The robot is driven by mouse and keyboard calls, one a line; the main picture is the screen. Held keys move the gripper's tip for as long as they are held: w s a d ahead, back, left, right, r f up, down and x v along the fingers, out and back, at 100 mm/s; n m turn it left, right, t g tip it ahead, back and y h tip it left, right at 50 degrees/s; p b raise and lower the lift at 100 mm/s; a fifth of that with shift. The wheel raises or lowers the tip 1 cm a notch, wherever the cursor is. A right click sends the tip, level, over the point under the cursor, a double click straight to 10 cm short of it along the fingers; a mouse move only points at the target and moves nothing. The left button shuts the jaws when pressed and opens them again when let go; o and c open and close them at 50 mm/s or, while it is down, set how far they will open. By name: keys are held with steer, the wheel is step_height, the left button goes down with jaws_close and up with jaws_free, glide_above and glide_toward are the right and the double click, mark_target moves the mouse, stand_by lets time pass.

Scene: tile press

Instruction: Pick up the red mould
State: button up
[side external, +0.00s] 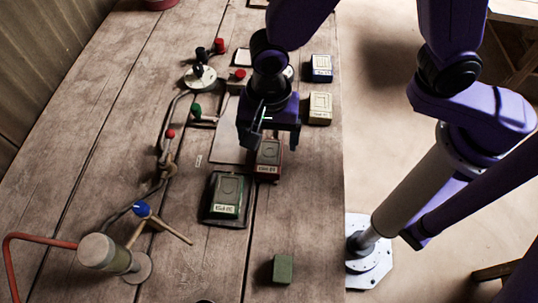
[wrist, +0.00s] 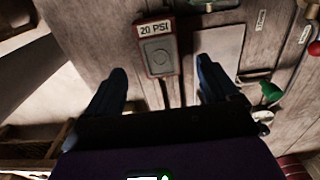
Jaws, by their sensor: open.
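The red mould (side external: 269,158) is a small box with a pale label on its front, lying on the wooden table just below my gripper. In the wrist view the red mould (wrist: 160,55) has a grey top and a label reading 20 PSI. My gripper (side external: 273,138) is open and points down over it. In the wrist view my gripper (wrist: 161,70) has one finger on either side of the mould's line, with clear gaps and nothing between the tips. Part of the mould's far end is hidden by my gripper in the side view.
A green mould (side external: 228,191) sits on a dark plate left of the red one. A cream mould (side external: 320,107) and a blue mould (side external: 320,70) stand near the table's right edge. Pipes with a blue knob (side external: 141,208) and other valves run along the left. A green cube (side external: 283,269) lies in front.

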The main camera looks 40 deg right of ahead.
mark_target(269, 155)
steer(key=shift+s+a+f, duration=0.1)
steer(key=shift+s+f, duration=0.05)
steer(key=shift+f, duration=2.55)
steer(key=c, duration=1.4)
steer(key=shift+o, duration=0.2)
